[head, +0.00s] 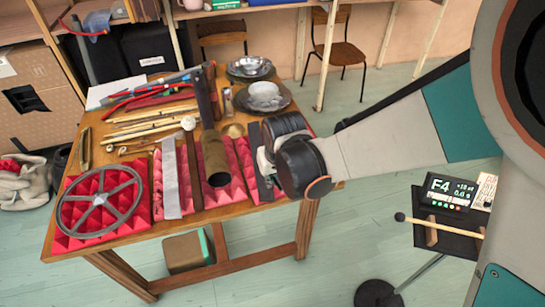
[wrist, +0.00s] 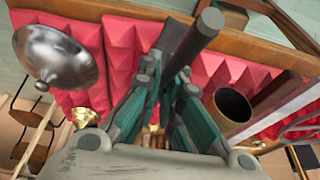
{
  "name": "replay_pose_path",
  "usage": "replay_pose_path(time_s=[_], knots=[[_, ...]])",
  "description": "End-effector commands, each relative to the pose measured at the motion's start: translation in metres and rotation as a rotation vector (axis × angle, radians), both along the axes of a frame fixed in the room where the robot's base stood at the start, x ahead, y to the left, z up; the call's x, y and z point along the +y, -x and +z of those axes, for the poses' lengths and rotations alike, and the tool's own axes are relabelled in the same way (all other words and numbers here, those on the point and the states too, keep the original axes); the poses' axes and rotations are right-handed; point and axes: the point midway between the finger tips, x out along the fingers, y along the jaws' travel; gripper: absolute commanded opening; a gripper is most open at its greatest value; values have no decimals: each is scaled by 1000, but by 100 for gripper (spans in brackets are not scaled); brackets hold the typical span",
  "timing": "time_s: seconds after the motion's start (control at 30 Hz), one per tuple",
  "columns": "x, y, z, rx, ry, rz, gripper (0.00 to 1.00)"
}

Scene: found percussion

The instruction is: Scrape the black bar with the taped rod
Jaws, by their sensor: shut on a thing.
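The black bar (head: 257,160) lies lengthwise on red pyramid foam near the right end of the table. In the wrist view a dark stretch of the bar (wrist: 177,36) shows behind the rod. In the head view my gripper (head: 266,165) is right beside the bar, and the rod is mostly hidden.
A spoked wheel (head: 99,202) lies at front left. Metal bowls (head: 263,92) sit behind. A stand with a display (head: 447,192) is at right.

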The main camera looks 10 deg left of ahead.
Motion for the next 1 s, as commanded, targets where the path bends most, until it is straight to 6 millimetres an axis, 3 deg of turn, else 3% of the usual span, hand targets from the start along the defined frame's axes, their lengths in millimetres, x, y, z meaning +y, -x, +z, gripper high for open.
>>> replay_pose_path(time_s=[0.2, 0.57, 1.0], knots=[[-9, 21, -1, 2, 1, 0, 0], [-10, 23, 0, 2, 1, 0, 0], [-10, 23, 43, 1, 1, 0, 0]])
